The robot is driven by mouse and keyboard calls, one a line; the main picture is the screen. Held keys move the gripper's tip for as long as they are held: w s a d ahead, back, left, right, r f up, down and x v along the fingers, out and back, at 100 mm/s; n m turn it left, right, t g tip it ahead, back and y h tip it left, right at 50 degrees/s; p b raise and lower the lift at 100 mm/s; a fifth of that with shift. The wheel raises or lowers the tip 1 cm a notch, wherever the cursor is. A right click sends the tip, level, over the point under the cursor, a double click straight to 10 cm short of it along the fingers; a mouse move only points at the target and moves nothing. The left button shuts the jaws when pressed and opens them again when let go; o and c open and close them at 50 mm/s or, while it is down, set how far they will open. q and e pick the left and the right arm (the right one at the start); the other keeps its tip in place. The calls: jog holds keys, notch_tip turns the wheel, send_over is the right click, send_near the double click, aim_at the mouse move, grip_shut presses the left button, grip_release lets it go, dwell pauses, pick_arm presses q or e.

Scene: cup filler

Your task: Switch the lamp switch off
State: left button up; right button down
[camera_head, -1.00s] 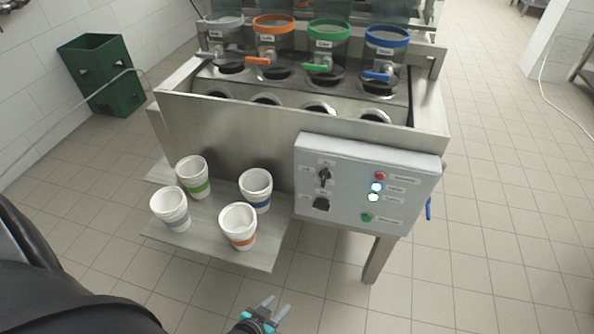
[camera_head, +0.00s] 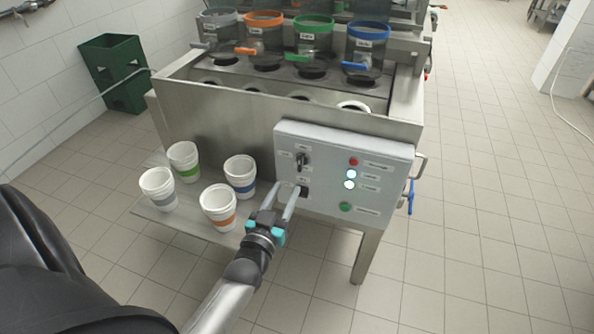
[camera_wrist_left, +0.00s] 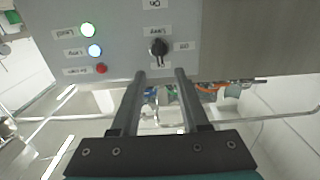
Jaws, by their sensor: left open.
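The grey control panel (camera_head: 330,205) on the front of the steel unit carries two dark switches. The upper switch (camera_head: 302,160) is a knob, and the lower switch (camera_head: 304,192) is a dark block partly behind a finger of my left gripper. I cannot tell which label names the lamp. My left gripper (camera_head: 288,186) is open and empty, its fingers pointing up at the panel's lower left. In the left wrist view a black knob (camera_wrist_left: 157,47) lies beyond the two open fingers (camera_wrist_left: 160,74); I see no contact with it.
Several white cups with coloured bands, such as the orange one (camera_head: 219,207), stand on the shelf (camera_head: 160,222) just left of my gripper. Indicator lights (camera_head: 350,173) sit on the panel's right half. Open floor lies to the right.

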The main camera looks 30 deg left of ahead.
aim_at(299, 165)
pick_arm(q)
jog(key=b+x, duration=0.2)
jog(key=x, duration=0.6)
jog(key=shift+w, duration=0.45)
pick_arm(e)
jog(key=shift+t, duration=0.3)
jog(key=w+d+f, duration=0.2)
jog(key=d, duration=0.1)
jog(key=shift+w+d, duration=0.15)
jog(key=shift+w, duration=0.15)
pick_arm(q)
jog(key=shift+c, duration=0.3)
jog(key=c, duration=0.6)
grip_shut()
pick_arm(e)
jog(key=shift+a, duration=0.25)
